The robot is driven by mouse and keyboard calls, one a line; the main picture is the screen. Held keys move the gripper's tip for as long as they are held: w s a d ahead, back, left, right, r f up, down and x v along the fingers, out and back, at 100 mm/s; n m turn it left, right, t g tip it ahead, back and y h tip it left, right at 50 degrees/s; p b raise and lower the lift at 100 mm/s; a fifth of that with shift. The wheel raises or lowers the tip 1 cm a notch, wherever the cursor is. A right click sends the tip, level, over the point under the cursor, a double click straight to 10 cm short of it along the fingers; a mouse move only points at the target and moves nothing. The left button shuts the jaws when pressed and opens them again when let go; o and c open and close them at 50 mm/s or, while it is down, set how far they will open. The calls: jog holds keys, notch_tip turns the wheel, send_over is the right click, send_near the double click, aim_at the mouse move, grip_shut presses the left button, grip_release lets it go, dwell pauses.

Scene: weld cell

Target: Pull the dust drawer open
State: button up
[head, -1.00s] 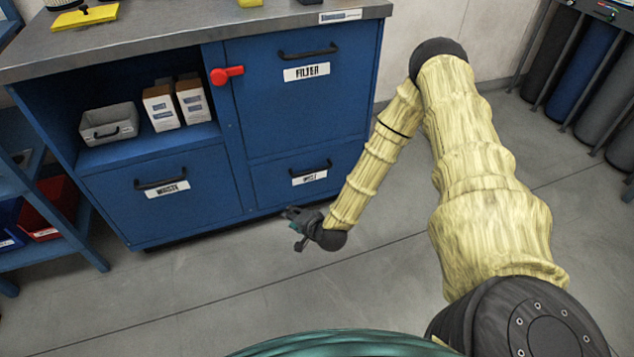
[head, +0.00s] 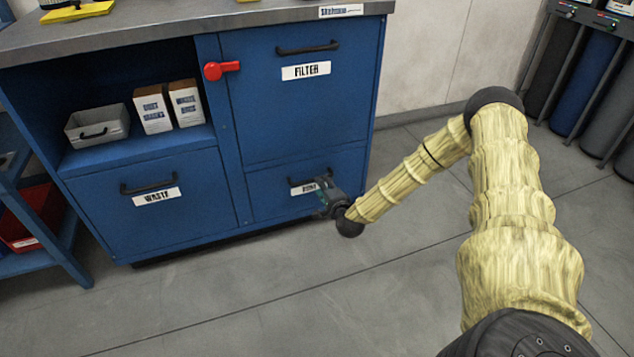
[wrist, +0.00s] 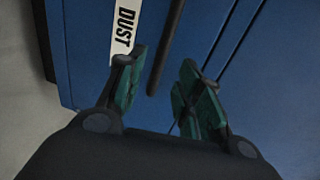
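The dust drawer (head: 267,196) is the low right drawer of the blue cabinet, and its front looks flush. In the wrist view, the drawer front (wrist: 83,35) has a white DUST label (wrist: 125,28). The dark bar handle (wrist: 168,50) lies between the lines of my two green-padded fingers (wrist: 164,62). The fingers are apart, with a gap on each side of the bar. I cannot tell how deep the bar sits between them.
The filter door (head: 300,105) is above, with a red lever (head: 221,70) to its left. The waste drawer (head: 150,210) is at the lower left, below a shelf with a grey bin (head: 97,126) and two boxes. The floor (head: 300,290) in front is clear.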

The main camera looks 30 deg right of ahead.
jog(key=b+x, duration=0.1)
jog(key=x, duration=0.5)
jog(key=shift+w+f+b, duration=0.1)
jog(key=shift+w+b, duration=0.15)
jog(key=shift+b, duration=0.1)
grip_shut()
